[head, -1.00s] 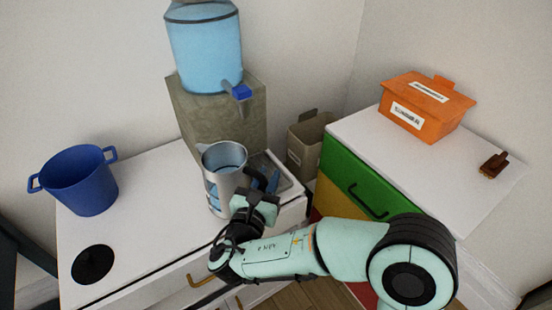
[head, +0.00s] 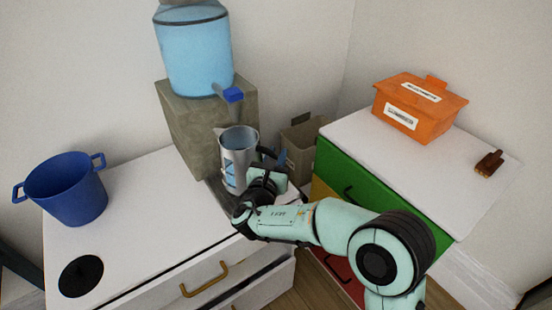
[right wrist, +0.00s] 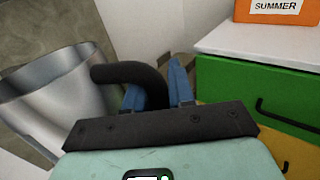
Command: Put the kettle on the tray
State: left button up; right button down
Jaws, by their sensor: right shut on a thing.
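The kettle (head: 238,150) is a silver metal jug with a light blue window and a black handle. It stands upright in front of the stone-like block, and its lower part is partly hidden by my arm. My right gripper (head: 273,163) is shut on its handle; in the right wrist view the blue fingers (right wrist: 158,92) are at the black handle (right wrist: 130,74), with the kettle's body (right wrist: 50,100) at the left. The tray (head: 214,189) shows only as a grey edge under the kettle; I cannot tell whether they touch. My left gripper is not in view.
A water dispenser (head: 195,55) with a blue tap stands on the block (head: 195,125). A blue pot (head: 66,190) and a black disc (head: 81,276) are on the white counter. A bin (head: 302,145) stands behind, beside the coloured drawers (head: 345,175) bearing an orange box (head: 418,108).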

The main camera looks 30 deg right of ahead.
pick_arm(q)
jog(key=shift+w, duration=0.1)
pick_arm(e)
jog(key=c, duration=1.4)
grip_release()
jog(key=shift+f, duration=0.2)
jog(key=o, duration=0.4)
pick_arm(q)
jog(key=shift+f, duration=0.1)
pick_arm(e)
jog(key=shift+o, duration=0.2)
jog(key=shift+r, duration=0.15)
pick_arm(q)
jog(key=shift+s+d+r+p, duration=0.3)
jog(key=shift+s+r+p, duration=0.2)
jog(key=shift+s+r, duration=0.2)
pick_arm(e)
jog(key=v, duration=1.2)
